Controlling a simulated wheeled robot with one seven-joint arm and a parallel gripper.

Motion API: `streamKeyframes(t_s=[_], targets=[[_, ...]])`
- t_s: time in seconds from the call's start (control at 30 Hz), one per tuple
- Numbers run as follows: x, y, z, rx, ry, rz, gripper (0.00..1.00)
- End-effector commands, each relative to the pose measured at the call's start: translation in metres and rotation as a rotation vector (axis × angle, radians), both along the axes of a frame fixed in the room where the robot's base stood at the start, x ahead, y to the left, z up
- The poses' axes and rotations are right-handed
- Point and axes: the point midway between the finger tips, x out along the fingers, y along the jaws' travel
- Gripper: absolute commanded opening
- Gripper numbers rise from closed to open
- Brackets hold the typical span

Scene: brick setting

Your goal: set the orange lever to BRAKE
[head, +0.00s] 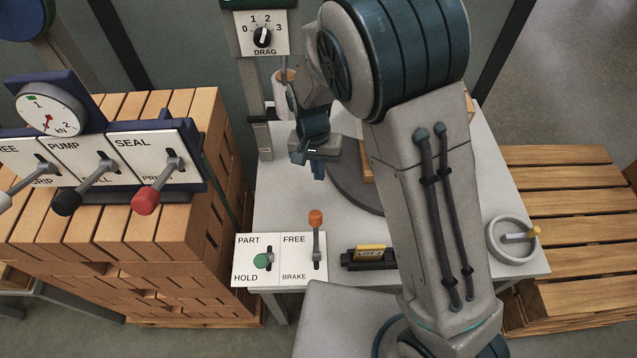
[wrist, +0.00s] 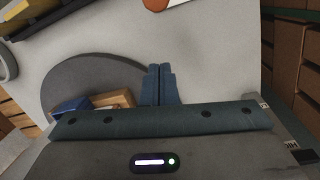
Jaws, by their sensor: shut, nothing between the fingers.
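The orange lever (head: 316,218) stands on the front of the white table, on a white plate (head: 303,270) marked FREE at the top and BRAKE at the bottom. Its knob points up the picture, at the FREE end. In the wrist view the orange knob (wrist: 157,4) shows partly at the top edge. My gripper (head: 318,172) is behind the lever, apart from it, over the table beside the grey round disc. Its fingers (wrist: 160,72) are together and empty, as the wrist view shows.
A green-knobbed lever (head: 262,261) on a PART/HOLD plate sits just left of the orange one. A grey handwheel (head: 512,240) is at the right corner. Three levers stand on the bricks at left.

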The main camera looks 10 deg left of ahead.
Motion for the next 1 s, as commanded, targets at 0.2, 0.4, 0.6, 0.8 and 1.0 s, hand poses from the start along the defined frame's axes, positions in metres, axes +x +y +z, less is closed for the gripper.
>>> streamKeyframes(t_s=[0.2, 0.4, 0.6, 0.8, 1.0], targets=[[-0.005, -0.006, -0.038, -0.005, 0.005, 0.000, 0.00], [-0.008, -0.010, -0.076, -0.003, 0.004, 0.001, 0.00], [-0.026, -0.009, -0.079, 0.000, 0.001, 0.004, 0.00], [-0.042, -0.009, -0.074, 0.001, 0.000, 0.001, 0.00], [-0.045, -0.009, -0.074, 0.000, 0.001, 0.000, 0.00]])
